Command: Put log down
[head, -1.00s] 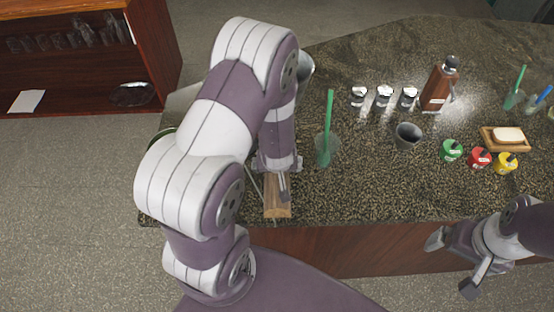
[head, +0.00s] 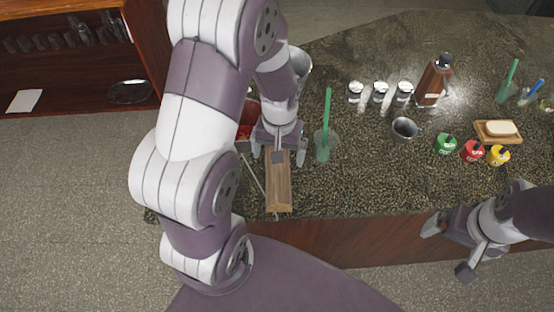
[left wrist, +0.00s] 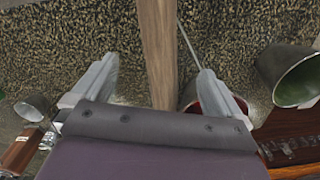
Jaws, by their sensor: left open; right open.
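The brown wooden log (head: 279,188) lies on the dark speckled counter near its front edge. In the left wrist view the log (left wrist: 158,45) runs lengthwise between the spread fingers, with gaps on both sides. My left gripper (head: 280,150) is open over the log's far end, which it partly hides. Its open fingers also show in the left wrist view (left wrist: 160,70). My right gripper (head: 449,248) is open and empty at the counter's front edge, far right of the log.
A glass with a green straw (head: 323,145) stands close right of the log. A thin metal rod (head: 252,172) lies along its left side, near a red container (head: 245,128). A metal cup (head: 404,129) and small coloured pots (head: 447,144) stand further right. The counter's front middle is clear.

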